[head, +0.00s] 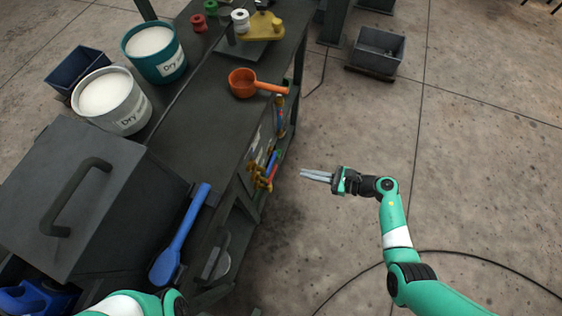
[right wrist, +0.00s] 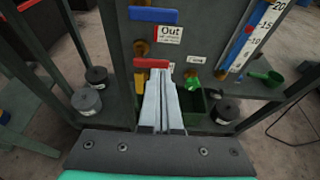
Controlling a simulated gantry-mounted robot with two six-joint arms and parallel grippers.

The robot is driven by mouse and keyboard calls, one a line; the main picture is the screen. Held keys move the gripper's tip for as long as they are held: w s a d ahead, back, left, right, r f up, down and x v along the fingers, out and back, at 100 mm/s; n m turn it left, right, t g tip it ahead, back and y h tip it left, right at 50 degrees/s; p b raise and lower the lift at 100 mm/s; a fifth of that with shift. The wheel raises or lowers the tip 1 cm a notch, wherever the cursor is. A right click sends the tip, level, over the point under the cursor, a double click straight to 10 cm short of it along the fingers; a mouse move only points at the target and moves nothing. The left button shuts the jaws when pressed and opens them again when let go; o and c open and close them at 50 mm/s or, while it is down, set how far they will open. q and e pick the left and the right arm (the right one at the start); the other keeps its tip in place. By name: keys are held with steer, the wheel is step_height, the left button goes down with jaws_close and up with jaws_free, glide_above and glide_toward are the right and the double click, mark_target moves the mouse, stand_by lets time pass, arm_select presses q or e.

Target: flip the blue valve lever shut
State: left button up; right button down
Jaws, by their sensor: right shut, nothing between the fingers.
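In the right wrist view a blue valve lever (right wrist: 153,15) lies level across the upright panel, beside a label reading "Out" and above a brass valve part. A red lever (right wrist: 152,63) lies level below it. In the head view the blue lever (head: 271,161) shows small and at a slant on the bench's side. My right gripper (head: 304,175) is shut and empty, its fingers pointing at that side from the right, apart from the blue lever. In the wrist view its fingertips (right wrist: 160,74) overlap the area just below the red lever. My left gripper is out of view.
A blue-and-red gauge strip (right wrist: 245,35) is at right. The floor at right is mostly clear.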

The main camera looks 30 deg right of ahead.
steer(key=b+x, duration=0.4)
steer(key=x, duration=0.6)
step_height(320, 180, up, 4)
steer(key=shift+p, duration=1.05)
